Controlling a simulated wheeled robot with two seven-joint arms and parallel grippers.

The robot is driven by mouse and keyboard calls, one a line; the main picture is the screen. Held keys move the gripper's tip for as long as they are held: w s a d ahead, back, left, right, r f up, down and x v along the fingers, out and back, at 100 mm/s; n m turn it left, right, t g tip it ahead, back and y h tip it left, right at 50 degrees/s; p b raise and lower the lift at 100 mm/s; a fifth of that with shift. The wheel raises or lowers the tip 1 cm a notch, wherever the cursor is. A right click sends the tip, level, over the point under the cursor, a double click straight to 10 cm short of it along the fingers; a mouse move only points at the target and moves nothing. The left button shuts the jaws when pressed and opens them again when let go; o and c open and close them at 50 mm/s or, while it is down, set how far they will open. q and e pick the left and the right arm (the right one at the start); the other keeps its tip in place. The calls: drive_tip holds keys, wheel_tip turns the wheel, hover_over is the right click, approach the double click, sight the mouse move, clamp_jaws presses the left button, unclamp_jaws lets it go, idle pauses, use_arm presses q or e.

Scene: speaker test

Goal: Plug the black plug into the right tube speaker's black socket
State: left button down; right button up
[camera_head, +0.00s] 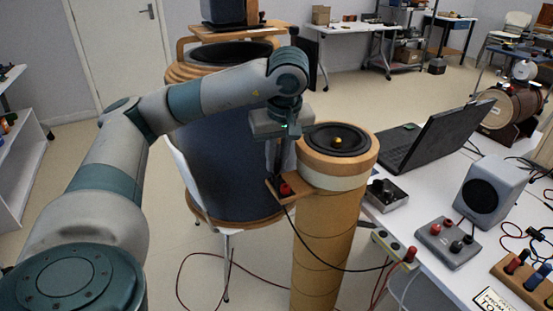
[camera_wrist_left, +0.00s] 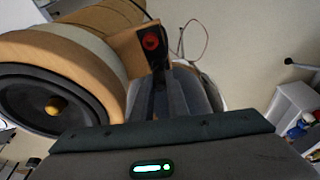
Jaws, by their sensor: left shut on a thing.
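The right tube speaker (camera_head: 322,241) is a slim wooden tube with a pale band and an upward-facing black cone. A small wooden bracket (camera_head: 272,186) on its left side carries a red socket (camera_head: 285,188), which also shows in the left wrist view (camera_wrist_left: 151,41). My left gripper (camera_head: 277,166) points down right at this bracket. It is shut on what seems to be the black plug, mostly hidden between its fingers (camera_wrist_left: 160,98). The black socket is hidden by the fingers, so I cannot tell whether the plug is in it. A black cable (camera_head: 302,236) hangs from the bracket.
A large dark tube speaker (camera_head: 216,160) stands close behind my gripper. The white table (camera_head: 402,217) at right bears a laptop (camera_head: 436,136), a grey speaker (camera_head: 492,188) and a grey terminal box (camera_head: 447,241). The black cable runs to a terminal strip (camera_head: 393,247) at the table's edge.

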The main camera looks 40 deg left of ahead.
use_arm(q)
drive_tip(key=shift+f, duration=0.4)
drive_tip(key=c, duration=1.6)
unclamp_jaws()
drive_tip(key=shift+c, duration=0.2)
